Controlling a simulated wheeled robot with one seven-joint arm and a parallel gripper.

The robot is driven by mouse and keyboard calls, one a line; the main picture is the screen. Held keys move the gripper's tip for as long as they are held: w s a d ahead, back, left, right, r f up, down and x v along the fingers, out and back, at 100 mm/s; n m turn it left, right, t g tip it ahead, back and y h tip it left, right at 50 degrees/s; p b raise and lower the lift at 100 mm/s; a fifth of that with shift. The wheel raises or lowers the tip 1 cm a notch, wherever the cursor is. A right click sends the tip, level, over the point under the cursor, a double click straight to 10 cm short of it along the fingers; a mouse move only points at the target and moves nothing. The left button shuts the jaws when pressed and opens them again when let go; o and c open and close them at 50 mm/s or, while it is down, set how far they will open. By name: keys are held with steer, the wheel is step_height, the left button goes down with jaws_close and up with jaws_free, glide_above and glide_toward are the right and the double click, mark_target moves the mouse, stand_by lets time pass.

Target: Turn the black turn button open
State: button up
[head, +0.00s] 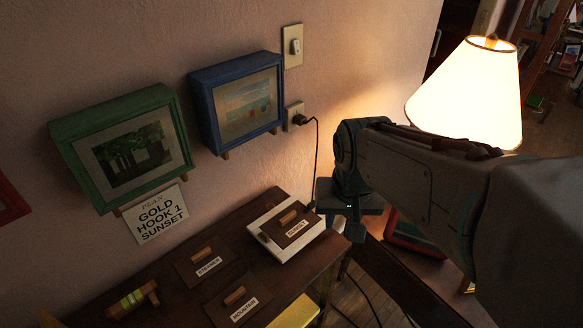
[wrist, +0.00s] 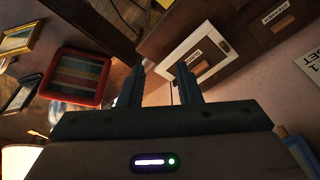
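A white frame (head: 262,222) lies face down on the dark wooden table, with a brown back panel labelled SUNSET (head: 296,231) and a wooden grip on it. The frame also shows in the wrist view (wrist: 176,62), beyond my fingers. The black turn button is too small or too dark to make out for sure in either view. My gripper (head: 356,234) hangs to the right of the frame, past the table's right end, apart from it. In the wrist view its two fingers (wrist: 160,82) stand apart with nothing between them.
A green-framed picture (head: 70,140) and a blue-framed one (head: 205,108) hang on the wall. A lit lamp (head: 470,95) stands behind my arm. A cord (head: 317,160) runs down the wall from an outlet. A red-framed picture (wrist: 102,75) lies low beside the table.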

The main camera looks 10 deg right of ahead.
steer(key=w+m+g, duration=0.1)
steer(key=w+m, duration=0.3)
steer(key=w, duration=0.8)
steer(key=m+g, duration=0.1)
steer(key=m, duration=0.4)
glide_toward(312, 202)
step_height(312, 202, down, 9)
steer(key=shift+w+d+r, duration=0.1)
steer(key=shift+r, duration=0.1)
jaws_close()
